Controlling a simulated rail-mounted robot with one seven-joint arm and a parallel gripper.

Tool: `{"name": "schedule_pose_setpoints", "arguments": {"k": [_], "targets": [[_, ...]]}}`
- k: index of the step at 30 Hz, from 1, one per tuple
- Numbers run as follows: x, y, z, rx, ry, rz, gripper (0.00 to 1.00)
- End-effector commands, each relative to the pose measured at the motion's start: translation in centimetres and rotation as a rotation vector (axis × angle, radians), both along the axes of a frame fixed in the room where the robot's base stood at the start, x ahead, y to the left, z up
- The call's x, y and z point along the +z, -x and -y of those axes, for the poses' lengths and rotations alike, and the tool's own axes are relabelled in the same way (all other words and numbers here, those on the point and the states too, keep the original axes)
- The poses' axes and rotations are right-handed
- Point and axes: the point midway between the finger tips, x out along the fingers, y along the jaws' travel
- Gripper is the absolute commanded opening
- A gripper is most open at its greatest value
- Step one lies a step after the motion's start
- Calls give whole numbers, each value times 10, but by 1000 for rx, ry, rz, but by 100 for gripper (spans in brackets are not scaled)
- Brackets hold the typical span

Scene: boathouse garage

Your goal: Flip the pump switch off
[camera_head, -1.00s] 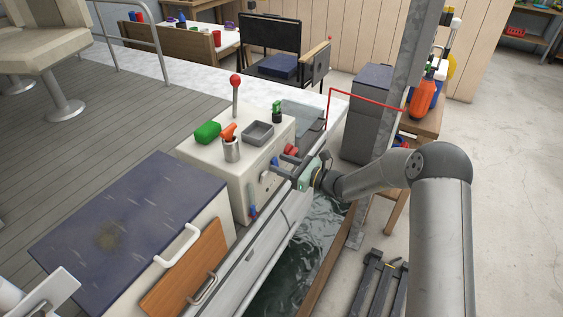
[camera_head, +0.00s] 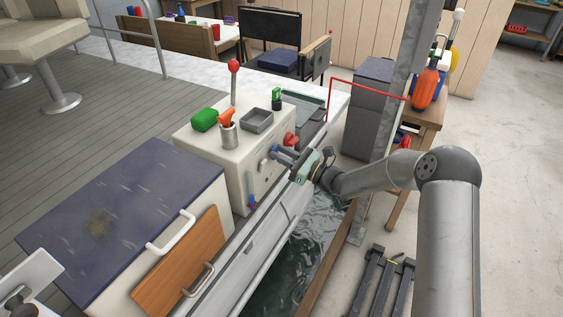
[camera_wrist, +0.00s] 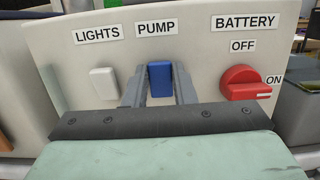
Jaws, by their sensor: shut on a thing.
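The pump switch (camera_wrist: 160,79) is a blue rocker below the PUMP label on the console's upright face in the wrist view. My gripper (camera_wrist: 160,88) has one finger on each side of the blue switch and is shut on it. The fingers cover the switch's sides and my gripper's body hides what lies below. In the head view my gripper (camera_head: 285,156) reaches the console (camera_head: 223,165) from the right. The switch is hard to make out there. No on or off mark shows at the switch.
A white LIGHTS switch (camera_wrist: 103,83) sits left of the pump switch. A red BATTERY knob (camera_wrist: 244,83) is on the right, its white mark toward ON. A green object (camera_head: 204,120), a metal cup (camera_head: 228,136) and a grey tray (camera_head: 257,121) stand on the console. Water (camera_head: 299,250) lies below my arm.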

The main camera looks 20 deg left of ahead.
Motion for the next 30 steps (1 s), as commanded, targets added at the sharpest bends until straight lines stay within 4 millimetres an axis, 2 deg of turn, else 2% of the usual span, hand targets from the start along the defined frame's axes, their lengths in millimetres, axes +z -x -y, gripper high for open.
{"name": "schedule_pose_setpoints", "arguments": {"k": [1, 3, 9, 20, 21, 23, 30], "targets": [[-13, -1, 1, -1, -43, 5, 1], [-14, -1, 1, -2, -98, 17, 1], [-11, 0, 1, -1, -201, 39, 1], [-7, 0, 1, -1, -216, 43, 1], [-7, 0, 1, -1, -216, 43, 32], [-7, 0, 1, -1, -216, 43, 45], [-7, 0, 1, 0, -216, 44, 45]]}}
